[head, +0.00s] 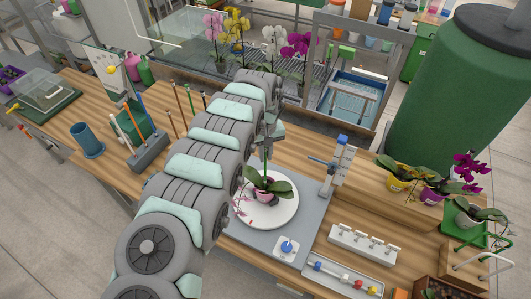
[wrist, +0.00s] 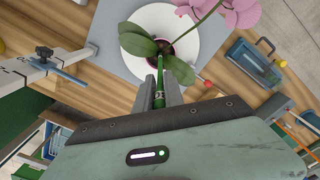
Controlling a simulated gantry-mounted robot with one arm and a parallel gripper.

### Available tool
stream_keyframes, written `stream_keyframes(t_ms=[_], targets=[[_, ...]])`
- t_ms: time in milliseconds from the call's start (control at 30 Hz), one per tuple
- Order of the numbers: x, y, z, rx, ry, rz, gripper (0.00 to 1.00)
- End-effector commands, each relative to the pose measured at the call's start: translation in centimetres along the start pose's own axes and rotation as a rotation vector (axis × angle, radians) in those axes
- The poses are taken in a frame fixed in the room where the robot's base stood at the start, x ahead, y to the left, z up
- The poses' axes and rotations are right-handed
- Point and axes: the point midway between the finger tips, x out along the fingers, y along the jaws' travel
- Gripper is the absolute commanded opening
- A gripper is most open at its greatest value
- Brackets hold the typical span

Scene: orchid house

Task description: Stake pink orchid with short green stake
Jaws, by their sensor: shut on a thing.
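The pink orchid (head: 270,187) stands in a pink pot (head: 264,196) on a white round plate (head: 287,212). Its broad green leaves spread left and right, and its pink flowers (wrist: 240,12) hang to one side, at the upper right in the wrist view. My gripper (wrist: 163,78) is shut on a short green stake (wrist: 159,92) above the pot. The stake points down toward the potting mix close to the leaf bases. I cannot tell whether its lower tip is in the mix.
The plate sits on a grey base with a clamp post (head: 337,165) at its right. A rack of white clips (head: 362,243) and a parts tray (head: 343,279) lie at front right. Stakes stand in a holder (head: 149,153) at left. Potted orchids (head: 400,176) stand at right.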

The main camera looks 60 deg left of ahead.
Motion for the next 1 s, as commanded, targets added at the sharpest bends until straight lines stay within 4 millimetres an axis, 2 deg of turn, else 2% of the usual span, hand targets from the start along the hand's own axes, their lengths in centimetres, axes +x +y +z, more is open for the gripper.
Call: stream_keyframes(t_ms=[1000], targets=[[1.6, 0.0, 0.1, 0.000, -0.003, -0.001, 0.00]])
